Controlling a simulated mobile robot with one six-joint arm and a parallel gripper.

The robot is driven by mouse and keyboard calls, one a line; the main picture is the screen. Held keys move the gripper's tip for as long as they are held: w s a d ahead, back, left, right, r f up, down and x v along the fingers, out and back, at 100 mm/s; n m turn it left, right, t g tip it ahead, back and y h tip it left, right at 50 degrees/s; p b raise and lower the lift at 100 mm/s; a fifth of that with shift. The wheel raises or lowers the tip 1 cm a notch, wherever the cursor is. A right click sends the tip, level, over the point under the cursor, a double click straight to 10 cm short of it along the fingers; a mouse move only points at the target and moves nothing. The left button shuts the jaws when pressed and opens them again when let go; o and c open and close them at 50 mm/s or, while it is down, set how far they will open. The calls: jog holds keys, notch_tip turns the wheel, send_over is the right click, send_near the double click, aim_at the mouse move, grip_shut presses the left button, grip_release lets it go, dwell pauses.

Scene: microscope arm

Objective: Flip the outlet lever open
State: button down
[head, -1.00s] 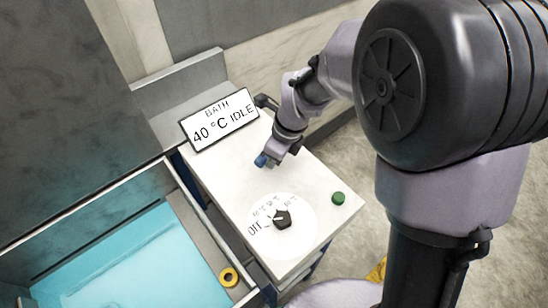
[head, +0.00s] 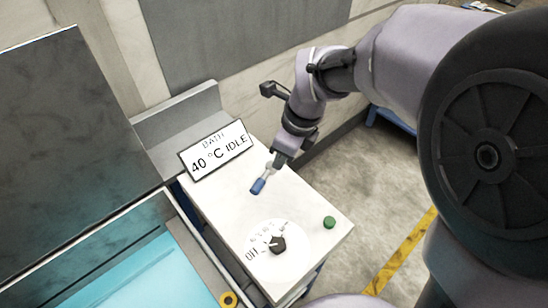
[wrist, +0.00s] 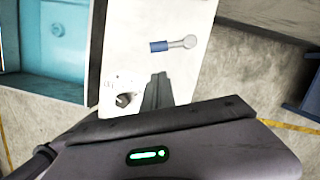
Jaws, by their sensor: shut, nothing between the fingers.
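The outlet lever is a short blue handle (head: 259,186) on the white top panel of the bath unit, between the display and the dial. In the wrist view the blue handle (wrist: 159,46) points left from a round grey pivot (wrist: 189,41). My gripper (head: 281,157) is close to the lever in the head view, pointing down, and hides part of its grey end. In the wrist view my fingers (wrist: 158,80) are together and empty, and their tips show just below the lever in the picture. I cannot tell whether they touch it.
The display (head: 216,151) reads BATH 40 °C IDLE. A black dial (head: 278,244) near OFF and a green button (head: 329,222) sit on the panel (head: 308,246). Open floor lies right.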

jog(key=shift+v, duration=1.3)
